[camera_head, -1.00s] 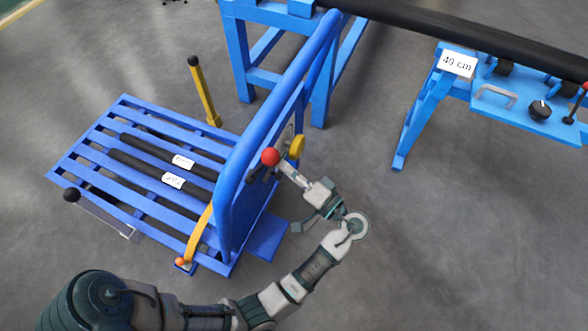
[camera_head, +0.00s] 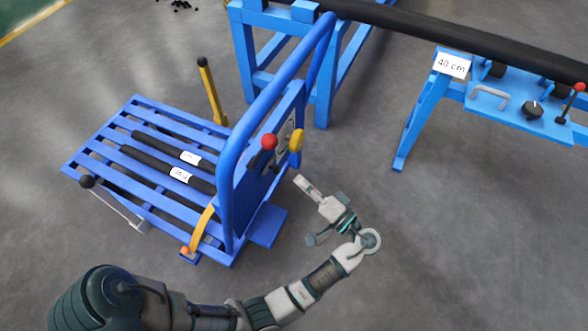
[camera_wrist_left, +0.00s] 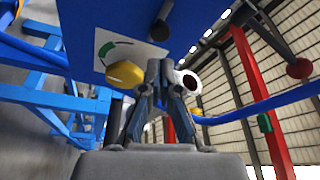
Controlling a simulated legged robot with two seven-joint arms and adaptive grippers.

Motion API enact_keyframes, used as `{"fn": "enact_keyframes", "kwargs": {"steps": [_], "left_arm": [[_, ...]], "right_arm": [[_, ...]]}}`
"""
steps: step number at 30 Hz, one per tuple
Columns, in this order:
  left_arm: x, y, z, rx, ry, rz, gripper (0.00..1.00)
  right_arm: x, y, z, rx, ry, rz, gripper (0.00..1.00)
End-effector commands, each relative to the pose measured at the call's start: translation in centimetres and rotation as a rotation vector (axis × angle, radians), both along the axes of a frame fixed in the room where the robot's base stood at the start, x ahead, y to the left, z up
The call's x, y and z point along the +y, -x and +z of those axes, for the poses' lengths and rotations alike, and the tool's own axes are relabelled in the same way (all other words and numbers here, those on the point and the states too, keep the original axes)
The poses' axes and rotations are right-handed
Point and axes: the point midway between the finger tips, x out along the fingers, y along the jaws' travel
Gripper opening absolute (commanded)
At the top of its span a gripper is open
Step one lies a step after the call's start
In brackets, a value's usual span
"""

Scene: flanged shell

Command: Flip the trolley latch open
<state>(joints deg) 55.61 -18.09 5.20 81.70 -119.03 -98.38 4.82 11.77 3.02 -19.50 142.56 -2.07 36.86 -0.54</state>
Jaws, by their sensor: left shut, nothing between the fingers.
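The blue trolley (camera_head: 152,198) stands at left, with a slatted deck and an upright end panel with a tubular handle. On the panel are a red ball on a short dark lever (camera_head: 268,142) and a yellow knob (camera_head: 296,140); I cannot tell which part is the latch. In the left wrist view the yellow knob (camera_wrist_left: 125,74) is left of the fingers and a dark red ball (camera_wrist_left: 298,68) is at upper right. My left gripper (camera_head: 299,179) is shut and empty, right of the panel and apart from the red ball. It also shows in the wrist view (camera_wrist_left: 160,65). My right gripper is out of view.
Dark bars with white labels (camera_head: 180,175) lie on the deck. A yellow post (camera_head: 211,92) and a black-knobbed lever (camera_head: 87,182) stand at its sides. A blue frame with a long black tube (camera_head: 450,35) is behind. Grey floor right of my gripper is clear.

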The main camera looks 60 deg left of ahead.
Motion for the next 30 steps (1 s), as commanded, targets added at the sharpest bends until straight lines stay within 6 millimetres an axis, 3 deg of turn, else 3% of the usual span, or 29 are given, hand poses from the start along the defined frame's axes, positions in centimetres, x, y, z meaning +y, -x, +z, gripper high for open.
{"fn": "enact_keyframes", "kwargs": {"steps": [6, 10, 30], "left_arm": [[-4.6, -1.3, -0.1, -0.003, -0.007, -0.016, 0.00], [-6.1, -1.7, -0.3, -0.004, -0.007, -0.020, 0.00], [-6.8, -1.9, -0.3, -0.006, -0.008, -0.021, 0.00]], "right_arm": [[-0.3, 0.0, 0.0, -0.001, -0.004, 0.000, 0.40], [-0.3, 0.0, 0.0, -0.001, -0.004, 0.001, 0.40], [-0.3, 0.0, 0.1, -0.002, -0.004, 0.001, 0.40]]}}
